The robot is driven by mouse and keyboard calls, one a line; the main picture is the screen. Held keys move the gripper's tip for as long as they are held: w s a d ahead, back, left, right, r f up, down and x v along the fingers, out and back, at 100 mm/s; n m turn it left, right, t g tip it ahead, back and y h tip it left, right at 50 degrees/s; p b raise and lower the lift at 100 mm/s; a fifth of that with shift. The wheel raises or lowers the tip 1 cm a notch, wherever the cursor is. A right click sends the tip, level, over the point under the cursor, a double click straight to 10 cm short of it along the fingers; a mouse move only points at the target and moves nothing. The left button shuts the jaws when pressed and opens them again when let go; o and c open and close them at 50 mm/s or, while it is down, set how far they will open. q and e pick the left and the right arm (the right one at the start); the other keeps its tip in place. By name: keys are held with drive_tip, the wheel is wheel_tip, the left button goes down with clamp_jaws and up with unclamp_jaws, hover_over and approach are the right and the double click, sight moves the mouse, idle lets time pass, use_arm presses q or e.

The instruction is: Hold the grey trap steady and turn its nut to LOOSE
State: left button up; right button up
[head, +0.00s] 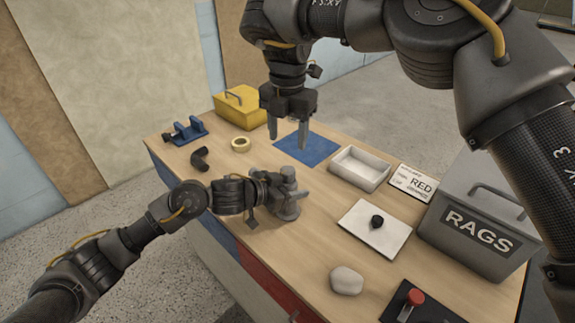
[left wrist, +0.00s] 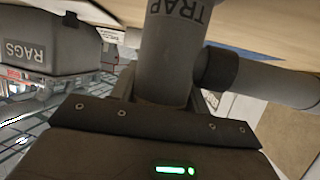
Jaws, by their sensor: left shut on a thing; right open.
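The grey trap (head: 289,208) stands upright on the table near its front edge. My left gripper (head: 276,188) is shut on its body from the left and covers part of it. In the left wrist view the trap (left wrist: 168,60) is a thick grey cylinder lettered TRAP between my fingers, with a side pipe leaving to the right. A dark ring, which looks like the nut (left wrist: 216,69), sits around that pipe close to the body. No LOOSE mark can be read. My right gripper (head: 289,138) is open and empty, pointing down above the table, behind and apart from the trap.
A blue mat (head: 308,149), tape roll (head: 240,145), black elbow (head: 200,159), blue holder (head: 188,131) and yellow box (head: 236,106) lie behind. To the right are a white tray (head: 344,167), white plate (head: 360,235), pale lump (head: 347,281), RAGS bin (head: 470,252) and red-knobbed box (head: 415,299).

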sight(288, 170)
wheel_tip(288, 170, down, 9)
drive_tip(key=shift+f, duration=0.2)
idle(0.3)
drive_tip(key=c, duration=1)
